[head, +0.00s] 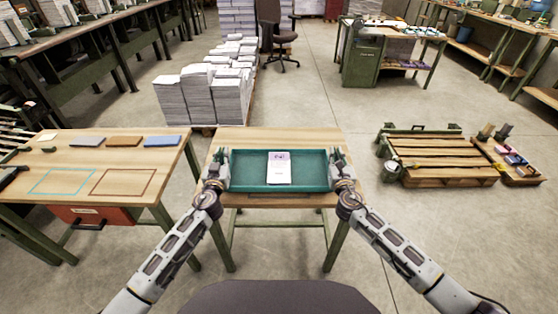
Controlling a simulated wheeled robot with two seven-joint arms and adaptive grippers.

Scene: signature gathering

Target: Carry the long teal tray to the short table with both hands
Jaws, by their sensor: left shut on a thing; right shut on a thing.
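The long teal tray (247,171) is in the middle of the head view, over a small wooden-topped table (270,138) with green legs. A white and pink booklet (279,168) lies in the tray. My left gripper (222,166) is shut on the tray's left end. My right gripper (337,166) is shut on its right end. The tray looks level. I cannot tell whether its underside touches the table top. The fingertips are small and partly hidden against the tray ends.
A wider wooden table (60,160) with outlined rectangles and several flat blocks stands at left. Stacks of paper (213,92) stand behind the small table. A wooden pallet (440,160) lies on the floor at right. Bare floor lies between the small table and the pallet.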

